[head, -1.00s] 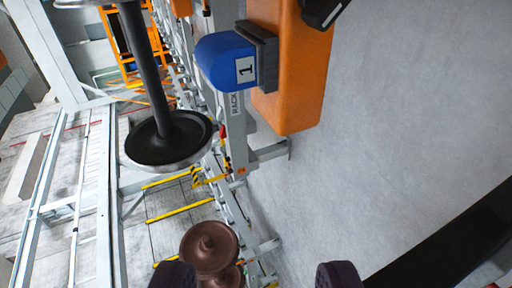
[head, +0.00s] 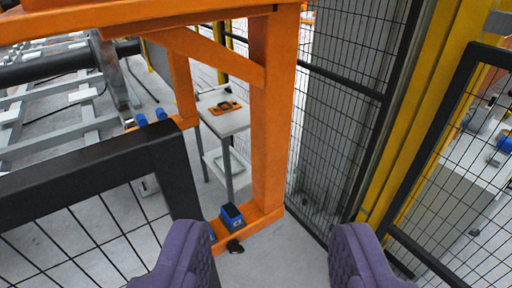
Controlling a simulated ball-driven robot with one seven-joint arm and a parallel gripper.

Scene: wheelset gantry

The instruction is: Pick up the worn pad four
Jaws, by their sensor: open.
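My gripper (head: 264,250) is open and empty, its two purple padded fingers at the bottom of the head view with bare floor between them. A blue block with a small white label (head: 231,215) sits on the foot of an orange frame (head: 268,110), ahead of and a little left of the gap. A small dark piece (head: 235,246) lies just in front of it, low down. Two small blue pieces (head: 151,117) show farther off at the left. I cannot read a number four on any of them, so I cannot tell which is worn pad four.
A black-railed mesh fence (head: 90,165) stands close at the left. More mesh (head: 340,80) and a yellow post (head: 415,110) stand at the right. Grey floor is open between my fingers.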

